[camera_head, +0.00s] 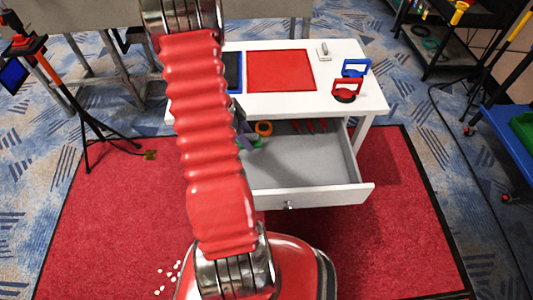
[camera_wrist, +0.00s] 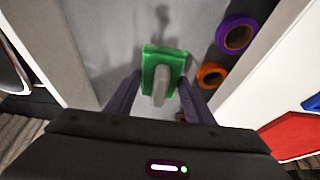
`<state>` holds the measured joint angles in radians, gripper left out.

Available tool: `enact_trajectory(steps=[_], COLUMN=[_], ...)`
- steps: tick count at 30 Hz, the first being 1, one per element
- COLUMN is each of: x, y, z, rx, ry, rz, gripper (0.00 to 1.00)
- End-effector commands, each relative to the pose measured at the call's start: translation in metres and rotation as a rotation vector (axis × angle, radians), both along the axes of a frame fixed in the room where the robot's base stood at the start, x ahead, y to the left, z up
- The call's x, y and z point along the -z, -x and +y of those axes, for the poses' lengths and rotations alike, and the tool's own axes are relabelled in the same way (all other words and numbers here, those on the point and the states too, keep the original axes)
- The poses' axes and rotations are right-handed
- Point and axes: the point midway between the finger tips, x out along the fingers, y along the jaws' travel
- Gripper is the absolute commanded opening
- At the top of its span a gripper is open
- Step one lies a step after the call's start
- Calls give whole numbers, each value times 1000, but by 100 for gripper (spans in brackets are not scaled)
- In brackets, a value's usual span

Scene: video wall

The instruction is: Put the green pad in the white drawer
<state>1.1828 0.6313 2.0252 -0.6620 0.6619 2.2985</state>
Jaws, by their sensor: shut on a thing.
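The green pad (camera_wrist: 176,58), with a grey block-shaped handle, is between the fingers of my gripper (camera_wrist: 161,82) in the wrist view. My gripper is shut on it. The white drawer (camera_head: 318,194) is pulled open from the white table. The pad is over the drawer's grey floor (camera_wrist: 98,45), and a dark shadow shows beyond it. In the head view my red arm hides most of my gripper, and a bit of green (camera_head: 257,145) shows over the left part of the drawer. I cannot tell whether the pad touches the floor.
An orange ring (camera_wrist: 211,75) and a purple ring (camera_wrist: 237,35) lie in the drawer, right of the pad in the wrist view. Red items (camera_head: 311,126) lie at the drawer's back. The white tabletop (camera_head: 300,102) holds a red mat (camera_head: 281,70). The drawer's right part is clear.

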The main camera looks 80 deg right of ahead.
Motion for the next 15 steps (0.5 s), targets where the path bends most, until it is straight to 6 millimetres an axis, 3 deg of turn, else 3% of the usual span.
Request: enact_trajectory(steps=[9,15], x=[44,51], y=[1,1], z=[1,0], rx=[0,2], ry=[-3,0], rz=[1,-1], gripper=[30,30])
